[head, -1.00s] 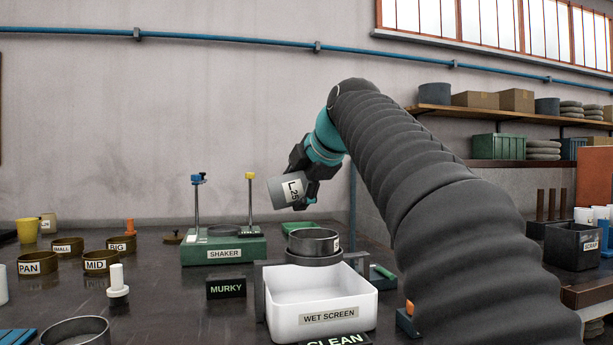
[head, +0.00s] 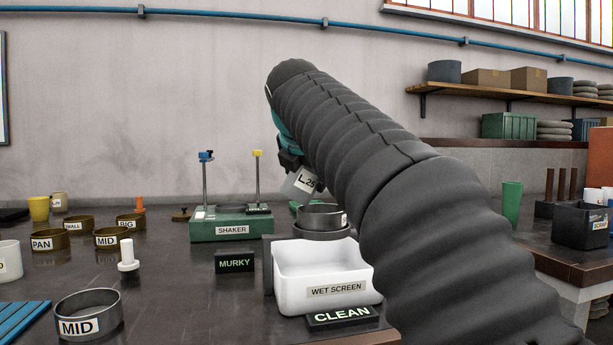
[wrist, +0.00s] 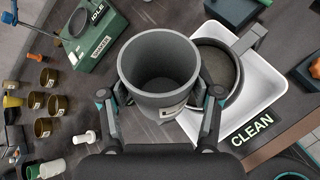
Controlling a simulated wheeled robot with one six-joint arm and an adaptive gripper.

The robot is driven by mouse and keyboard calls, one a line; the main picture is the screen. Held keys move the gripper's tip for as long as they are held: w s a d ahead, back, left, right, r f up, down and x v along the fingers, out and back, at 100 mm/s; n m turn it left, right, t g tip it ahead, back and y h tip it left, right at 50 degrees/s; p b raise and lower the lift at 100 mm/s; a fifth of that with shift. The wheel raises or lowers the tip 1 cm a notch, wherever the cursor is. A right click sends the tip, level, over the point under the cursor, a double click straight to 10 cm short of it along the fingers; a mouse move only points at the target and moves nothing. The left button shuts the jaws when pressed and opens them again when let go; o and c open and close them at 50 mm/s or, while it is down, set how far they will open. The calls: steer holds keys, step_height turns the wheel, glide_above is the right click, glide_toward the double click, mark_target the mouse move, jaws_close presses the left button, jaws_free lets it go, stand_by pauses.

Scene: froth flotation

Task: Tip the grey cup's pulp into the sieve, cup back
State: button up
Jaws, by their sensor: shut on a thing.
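The grey cup (head: 299,184), labelled L.25, is held tilted in the air above and a little left of the sieve in the head view. In the wrist view I look into the cup (wrist: 160,72); its inside is grey, and I cannot tell whether pulp is in it. My gripper (wrist: 160,101) is shut on the cup, one finger on each side; in the head view my arm hides most of it. The grey sieve (head: 320,217) sits over the white wet screen tray (head: 322,270). The sieve's mesh (wrist: 212,72) shows partly beside the cup, clear of the cup's mouth.
The green shaker (head: 231,228) stands left of the tray, with a MURKY block (head: 234,262) in front. A CLEAN block (head: 342,317) lies before the tray. Several brown sieves (head: 107,236) and a grey MID sieve (head: 88,314) stand left.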

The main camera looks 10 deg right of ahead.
steer(key=n+h, duration=0.2)
steer(key=shift+d+f+t+h, duration=0.1)
steer(key=shift+d+t+h, duration=0.2)
steer(key=shift+d+n+h+b, duration=0.2)
steer(key=shift+n+h+b, duration=0.1)
steer(key=shift+n+h, duration=0.25)
steer(key=shift+s+d, duration=0.1)
